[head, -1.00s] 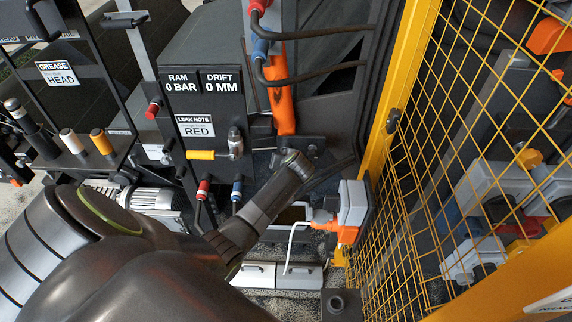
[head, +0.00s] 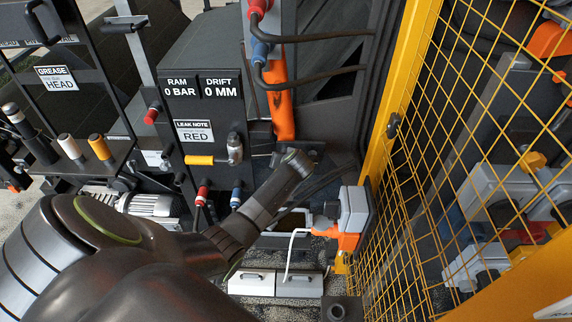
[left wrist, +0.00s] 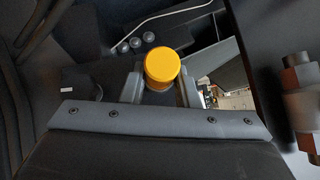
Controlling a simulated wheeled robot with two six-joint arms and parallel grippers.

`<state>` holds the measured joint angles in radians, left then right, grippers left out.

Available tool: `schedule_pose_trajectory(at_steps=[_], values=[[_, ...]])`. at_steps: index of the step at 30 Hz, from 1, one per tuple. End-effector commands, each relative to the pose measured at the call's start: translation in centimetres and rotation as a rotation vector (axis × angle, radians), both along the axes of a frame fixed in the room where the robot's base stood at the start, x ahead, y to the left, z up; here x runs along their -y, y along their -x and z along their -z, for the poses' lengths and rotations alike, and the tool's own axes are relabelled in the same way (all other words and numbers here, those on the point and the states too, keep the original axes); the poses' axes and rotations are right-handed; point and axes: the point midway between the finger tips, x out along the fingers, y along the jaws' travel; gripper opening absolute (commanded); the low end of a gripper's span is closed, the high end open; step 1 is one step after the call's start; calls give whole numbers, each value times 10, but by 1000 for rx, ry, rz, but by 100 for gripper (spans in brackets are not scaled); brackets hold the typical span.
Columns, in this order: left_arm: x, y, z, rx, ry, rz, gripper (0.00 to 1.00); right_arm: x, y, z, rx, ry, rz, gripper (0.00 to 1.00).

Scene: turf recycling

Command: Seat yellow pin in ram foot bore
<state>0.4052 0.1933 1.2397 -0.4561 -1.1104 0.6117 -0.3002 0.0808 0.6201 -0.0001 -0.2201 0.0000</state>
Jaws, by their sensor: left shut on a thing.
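In the left wrist view, my left gripper (left wrist: 161,88) has its two grey fingers on either side of a yellow pin (left wrist: 163,66). It is shut on the pin, whose round flat head faces the camera. The pin's lower end is hidden. In the head view, my left arm reaches from the lower left towards the foot of the orange ram (head: 283,108). A dark bracket (head: 314,147) is at the ram's lower end. The arm covers the area below it, so I cannot make out the bore or the pin there. My right gripper is not in view.
A yellow mesh guard (head: 440,150) stands on the right. A grey-and-orange connector box (head: 353,210) sits close right of the arm. A black panel with gauges' labels (head: 203,88) and a yellow-handled valve (head: 201,160) stand left.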

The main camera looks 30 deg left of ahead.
Motion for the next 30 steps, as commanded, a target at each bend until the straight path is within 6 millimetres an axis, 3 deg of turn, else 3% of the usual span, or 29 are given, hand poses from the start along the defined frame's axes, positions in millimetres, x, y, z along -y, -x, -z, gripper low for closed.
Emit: schedule_pose_trajectory(at_steps=[6, 7, 12, 23, 30], values=[[-3, -5, -1, 3, -1, 0, 1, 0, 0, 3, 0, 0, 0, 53], [-3, -5, -1, 2, -2, 1, 30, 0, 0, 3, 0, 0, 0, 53], [-3, -5, -1, 2, -1, 1, 53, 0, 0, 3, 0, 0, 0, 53], [-1, -3, -2, 0, 1, 1, 53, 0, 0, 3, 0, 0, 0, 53], [12, 8, -17, 3, 2, 1, 53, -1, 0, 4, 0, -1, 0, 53]])
